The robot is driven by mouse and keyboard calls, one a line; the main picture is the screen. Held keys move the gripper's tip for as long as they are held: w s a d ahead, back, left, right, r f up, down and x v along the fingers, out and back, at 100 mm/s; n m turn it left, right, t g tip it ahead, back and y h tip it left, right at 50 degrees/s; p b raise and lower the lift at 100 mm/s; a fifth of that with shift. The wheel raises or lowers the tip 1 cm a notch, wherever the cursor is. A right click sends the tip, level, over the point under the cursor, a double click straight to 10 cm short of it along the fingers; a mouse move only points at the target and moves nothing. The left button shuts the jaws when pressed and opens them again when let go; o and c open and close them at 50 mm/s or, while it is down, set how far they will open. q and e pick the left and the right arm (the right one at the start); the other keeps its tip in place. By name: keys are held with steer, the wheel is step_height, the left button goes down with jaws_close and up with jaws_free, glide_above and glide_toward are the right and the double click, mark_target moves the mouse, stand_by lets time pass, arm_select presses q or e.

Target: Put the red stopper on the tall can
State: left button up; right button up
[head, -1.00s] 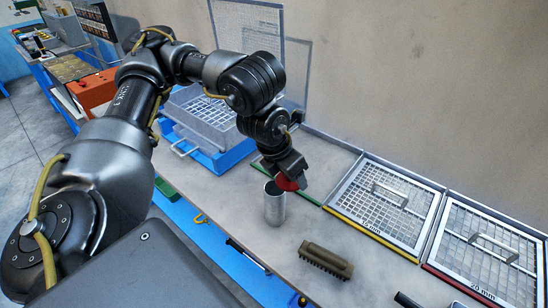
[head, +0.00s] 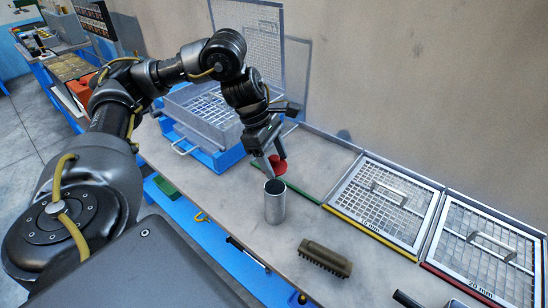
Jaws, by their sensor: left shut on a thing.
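The tall can (head: 275,204) is a plain silver metal cylinder. It stands upright on the bench in the middle of the head view, with its dark open mouth uncovered. My left gripper (head: 272,163) is shut on the red stopper (head: 280,168). It holds the stopper above and behind the can's mouth in the picture, apart from the rim. A finger hides part of the stopper's left side.
A brown brush (head: 325,258) lies in front of the can to the right. Framed mesh sieves (head: 383,200) lie along the wall at right. A blue-based box with a grey sieve (head: 205,112) stands behind my left arm. A green-edged bay (head: 318,164) behind the can looks empty.

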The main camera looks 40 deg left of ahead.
arm_select(q)
step_height(320, 180, down, 7)
steer(key=b, duration=0.6)
steer(key=shift+f, duration=0.2)
stand_by(0.5)
steer(key=o, duration=1)
steer(key=shift+o, duration=0.2)
